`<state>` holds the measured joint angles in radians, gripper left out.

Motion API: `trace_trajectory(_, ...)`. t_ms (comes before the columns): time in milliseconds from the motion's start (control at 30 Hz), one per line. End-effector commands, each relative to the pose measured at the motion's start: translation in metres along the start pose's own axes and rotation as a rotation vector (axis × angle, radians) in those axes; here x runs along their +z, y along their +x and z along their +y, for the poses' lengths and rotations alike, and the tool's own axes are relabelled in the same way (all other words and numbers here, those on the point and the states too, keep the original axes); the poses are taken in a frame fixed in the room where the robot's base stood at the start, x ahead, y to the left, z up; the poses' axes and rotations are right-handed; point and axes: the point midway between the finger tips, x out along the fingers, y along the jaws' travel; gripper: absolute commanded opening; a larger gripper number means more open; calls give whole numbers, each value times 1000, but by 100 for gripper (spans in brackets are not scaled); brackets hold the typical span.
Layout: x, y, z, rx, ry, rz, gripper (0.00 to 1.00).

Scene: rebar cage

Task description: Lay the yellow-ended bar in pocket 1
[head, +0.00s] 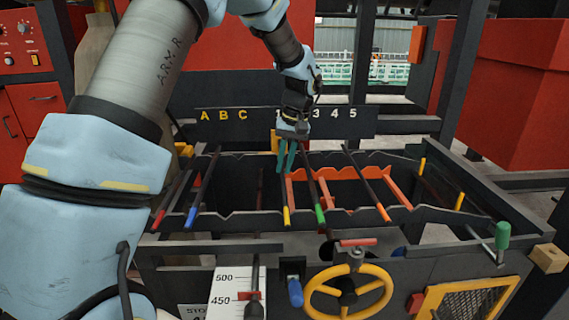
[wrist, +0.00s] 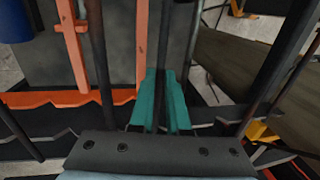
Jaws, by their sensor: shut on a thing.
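The yellow-ended bar (head: 287,214) runs front to back, with its yellow end at the front notched rail (head: 250,219). That end is over the first notch right of the middle, left of the green-ended bar (head: 320,213). I cannot tell whether it rests in the notch or hangs just above it. My gripper (head: 286,167) points down with its teal fingers shut on the bar towards the far end. In the wrist view the fingers (wrist: 160,105) close on a dark bar. My arm hides part of the 1 to 5 labels on the board (head: 385,122).
A red-ended bar (head: 160,217) and a blue-ended bar (head: 192,216) lie at left, an orange-ended bar (head: 383,212) at right. An orange notched frame (head: 398,193) stands inside the cage. A yellow handwheel (head: 312,301) and a green-handled lever (head: 503,230) are in front.

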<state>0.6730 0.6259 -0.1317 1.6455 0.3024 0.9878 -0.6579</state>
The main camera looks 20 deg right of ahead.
Motion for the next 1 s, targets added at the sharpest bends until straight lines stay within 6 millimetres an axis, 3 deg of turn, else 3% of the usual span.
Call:
trace_trajectory(33, 0, -1, 0, 0, 0, 1, 0)
trace_trajectory(67, 0, -1, 0, 0, 0, 1, 15)
trace_trajectory(100, 0, -1, 0, 0, 0, 1, 20)
trace_trajectory(367, 0, -1, 0, 0, 0, 1, 49)
trace_trajectory(700, 0, -4, 1, 1, 0, 2, 49)
trace_trajectory(867, -1, -27, 1, 3, -1, 4, 49)
trace_trajectory(1000, -1, -55, 2, 3, 1, 6, 49)
